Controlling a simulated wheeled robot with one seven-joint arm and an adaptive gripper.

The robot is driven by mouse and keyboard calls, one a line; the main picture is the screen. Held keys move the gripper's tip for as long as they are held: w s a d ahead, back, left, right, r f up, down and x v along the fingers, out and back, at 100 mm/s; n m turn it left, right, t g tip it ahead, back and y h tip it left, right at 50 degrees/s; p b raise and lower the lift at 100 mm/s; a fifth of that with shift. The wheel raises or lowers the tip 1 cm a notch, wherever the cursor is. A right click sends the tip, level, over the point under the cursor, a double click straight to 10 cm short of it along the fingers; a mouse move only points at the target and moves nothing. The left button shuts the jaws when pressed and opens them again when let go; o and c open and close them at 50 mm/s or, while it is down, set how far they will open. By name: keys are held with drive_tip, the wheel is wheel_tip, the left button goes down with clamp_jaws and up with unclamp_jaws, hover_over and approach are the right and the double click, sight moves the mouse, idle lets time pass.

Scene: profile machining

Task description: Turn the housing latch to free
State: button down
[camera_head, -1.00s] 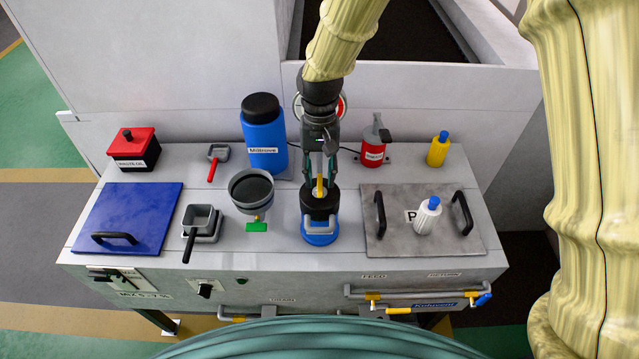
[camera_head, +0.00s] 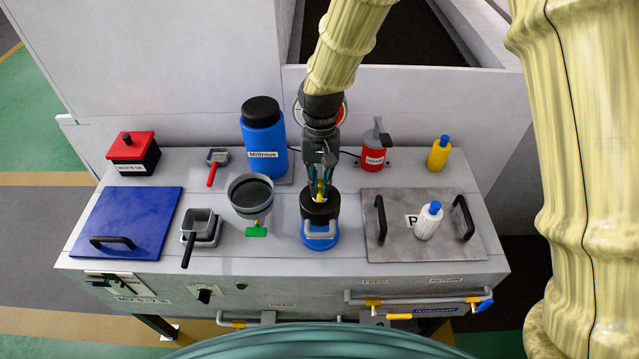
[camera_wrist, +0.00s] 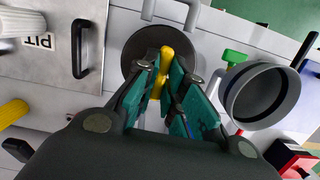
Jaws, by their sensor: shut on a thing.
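The yellow latch (camera_wrist: 165,60) is a short bar on the round dark top of the housing. The housing (camera_head: 319,234) stands upright near the middle of the bench, with a black upper part, a blue base and a grey handle in front. My gripper (camera_wrist: 163,82) comes down from above with its teal fingers on either side of the yellow bar, shut on it. In the head view the fingers hide much of the latch (camera_head: 319,190). The wrist view shows the housing's dark top (camera_wrist: 140,45) partly behind the fingers.
Left of the housing stands a grey funnel cup (camera_head: 250,196) with a green handle (camera_head: 256,232). A blue bottle (camera_head: 264,140) is behind. To the right lies a grey lid (camera_head: 395,245) with two black handles and a white bottle (camera_head: 428,221) on it.

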drive_tip(key=m+p, duration=0.1)
drive_tip(key=m, duration=0.3)
drive_tip(key=shift+d+y+p, duration=0.1)
drive_tip(key=shift+y+p, duration=0.2)
drive_tip(key=shift+y, duration=0.1)
drive_tip(key=shift+r, duration=0.1)
drive_tip(key=shift+r+m+p, duration=0.1)
drive_tip(key=shift+m+p, duration=0.4)
drive_tip(key=shift+m, duration=0.3)
drive_tip(key=shift+m+t+p, duration=0.3)
drive_tip(key=shift+m+p, duration=0.25)
drive_tip(key=shift+m, duration=0.95)
drive_tip(key=shift+s+y, duration=0.1)
drive_tip(key=shift+y, duration=0.2)
